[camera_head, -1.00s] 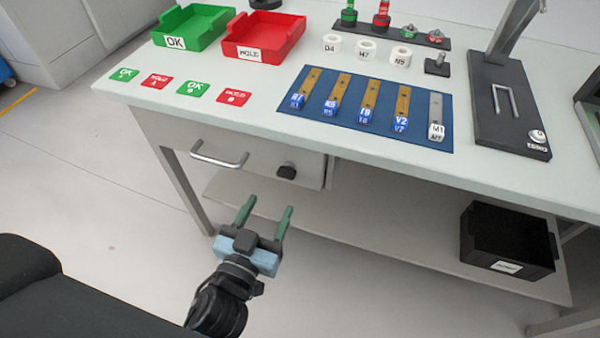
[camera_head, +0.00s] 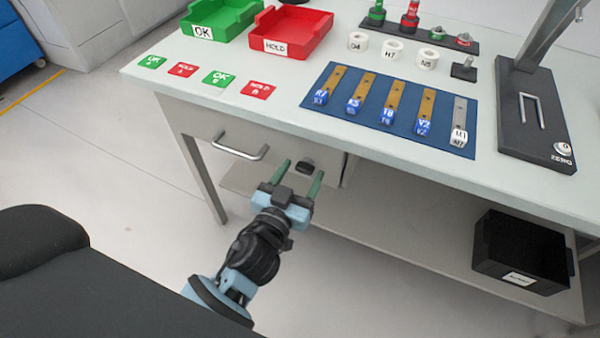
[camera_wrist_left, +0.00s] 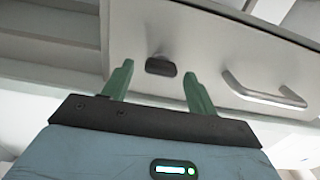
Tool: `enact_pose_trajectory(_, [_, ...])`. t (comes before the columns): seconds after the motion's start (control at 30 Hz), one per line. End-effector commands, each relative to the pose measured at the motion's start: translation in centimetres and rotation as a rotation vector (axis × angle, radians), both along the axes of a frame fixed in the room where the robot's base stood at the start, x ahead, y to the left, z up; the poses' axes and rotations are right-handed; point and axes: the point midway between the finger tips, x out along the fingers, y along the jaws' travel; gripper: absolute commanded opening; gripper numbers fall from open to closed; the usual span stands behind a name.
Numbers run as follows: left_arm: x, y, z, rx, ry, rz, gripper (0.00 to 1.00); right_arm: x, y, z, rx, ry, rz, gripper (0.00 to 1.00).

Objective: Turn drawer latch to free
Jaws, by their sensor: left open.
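The drawer latch is a small dark knob (camera_head: 306,167) on the right part of the drawer front (camera_head: 205,125), under the table top. In the left wrist view the latch (camera_wrist_left: 160,66) lies wide and flat, with its long side across the picture. My left gripper (camera_head: 301,172) is open, its two green fingers pointing at the drawer front. In the left wrist view the latch shows between and beyond the fingertips of the left gripper (camera_wrist_left: 157,75), and nothing is held. A gap to the latch cannot be measured. My right gripper is not in view.
A metal drawer handle (camera_head: 240,150) sticks out left of the latch. The table top (camera_head: 285,115) overhangs the drawer and carries a green tray (camera_head: 222,18), a red tray (camera_head: 290,35) and a blue mat (camera_head: 385,135). A black bin (camera_head: 520,255) stands on the lower shelf.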

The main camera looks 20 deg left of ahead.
Motion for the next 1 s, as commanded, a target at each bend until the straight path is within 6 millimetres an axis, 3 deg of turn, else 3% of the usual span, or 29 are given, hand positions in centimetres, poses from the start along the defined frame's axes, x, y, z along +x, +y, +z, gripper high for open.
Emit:
enact_pose_trajectory(0.3, [0.27,0.00,0.02,0.000,0.000,0.000,0.58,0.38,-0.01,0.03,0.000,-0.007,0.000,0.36])
enact_pose_trajectory(0.67, [0.24,0.00,0.01,0.000,0.000,0.000,0.14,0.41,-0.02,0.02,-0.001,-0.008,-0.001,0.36])
enact_pose_trajectory(1.0, [0.24,-0.02,0.04,0.054,-0.002,0.001,0.14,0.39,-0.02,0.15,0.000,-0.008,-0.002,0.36])
